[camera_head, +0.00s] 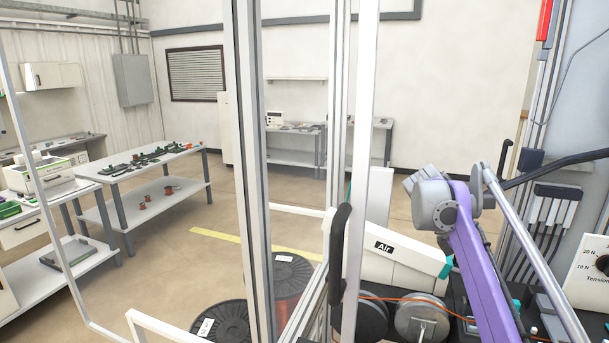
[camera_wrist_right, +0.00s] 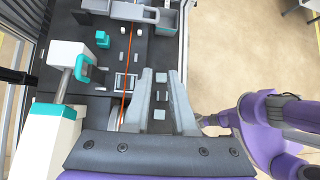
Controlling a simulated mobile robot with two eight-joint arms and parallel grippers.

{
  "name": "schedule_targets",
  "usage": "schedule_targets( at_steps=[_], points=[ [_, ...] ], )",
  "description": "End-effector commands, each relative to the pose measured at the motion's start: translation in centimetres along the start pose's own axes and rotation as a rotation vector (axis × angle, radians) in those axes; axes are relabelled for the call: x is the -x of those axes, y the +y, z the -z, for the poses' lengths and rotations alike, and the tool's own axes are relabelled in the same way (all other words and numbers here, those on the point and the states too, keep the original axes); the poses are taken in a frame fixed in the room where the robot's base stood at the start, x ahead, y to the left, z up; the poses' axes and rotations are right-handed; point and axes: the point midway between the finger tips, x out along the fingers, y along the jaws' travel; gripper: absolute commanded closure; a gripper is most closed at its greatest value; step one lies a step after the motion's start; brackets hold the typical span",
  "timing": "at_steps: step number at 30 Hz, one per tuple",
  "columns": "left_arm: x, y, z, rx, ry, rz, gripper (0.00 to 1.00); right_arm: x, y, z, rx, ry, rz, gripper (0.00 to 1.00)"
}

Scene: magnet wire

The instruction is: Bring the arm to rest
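My purple arm (camera_head: 470,250) rises from the lower right in the head view, with a grey joint at its upper end. In the right wrist view my right gripper (camera_wrist_right: 162,73) points over a dark machine bed. Its two grey fingers are apart and I see nothing between them but the bed below. An orange wire (camera_wrist_right: 127,60) runs lengthwise over the bed, left of the fingers. The wire (camera_head: 400,298) also crosses the machine in the head view. I cannot tell the fingers' height above the bed. My left gripper is not in view.
A white housing (camera_head: 405,262) labelled Air stands near my arm. A teal block (camera_wrist_right: 102,40) sits on the bed. Frame posts (camera_head: 250,150) cross the head view. Wire spools (camera_head: 222,322) stand on the floor. Worktables (camera_head: 150,160) are at left, with open floor between.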

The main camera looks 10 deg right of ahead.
Motion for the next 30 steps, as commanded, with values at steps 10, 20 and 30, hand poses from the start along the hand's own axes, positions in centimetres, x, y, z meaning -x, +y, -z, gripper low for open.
schedule_targets(
  at_steps=[10, 20, 30],
  points=[
    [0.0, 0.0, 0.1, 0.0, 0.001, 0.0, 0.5, -0.6, -6.5, 12.4, -0.369, 0.349, -0.235, 0.76],
    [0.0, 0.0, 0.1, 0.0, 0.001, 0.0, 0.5, -5.9, -17.7, 26.4, -0.81, 0.89, -0.197, 0.76],
    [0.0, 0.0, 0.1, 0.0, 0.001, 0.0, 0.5, -10.1, -23.6, 32.6, -1.03, 1.172, -0.024, 0.76]
  ],
)
